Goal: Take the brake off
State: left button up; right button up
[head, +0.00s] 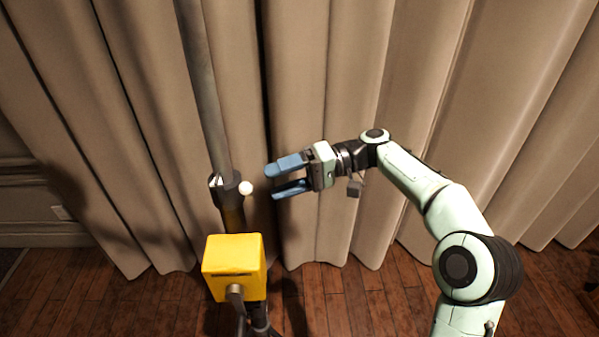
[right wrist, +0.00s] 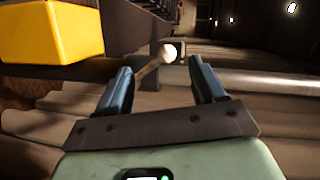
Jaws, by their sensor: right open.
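The brake looks to be the short lever with a white ball knob (head: 246,188), on a dark collar (head: 224,185) around a grey pole. My right gripper (head: 272,183) is open and empty, with blue fingers pointing left at the knob. A small gap shows between the fingertips and the knob in the head view. In the right wrist view the knob (right wrist: 168,51) appears between and beyond the two fingertips, with its pale rod slanting down to the left. My left gripper is not in view.
A yellow box (head: 234,262) with a grey crank sits on the stand below the collar. It also shows at the upper left in the right wrist view (right wrist: 50,30). Beige curtains (head: 400,60) hang behind. Wooden floor lies below.

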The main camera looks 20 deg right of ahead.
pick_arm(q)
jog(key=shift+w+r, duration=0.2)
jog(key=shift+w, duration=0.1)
pick_arm(e)
jog(key=d, duration=0.4)
jog(key=shift+d+r, duration=0.2)
jog(key=shift+r, duration=0.15)
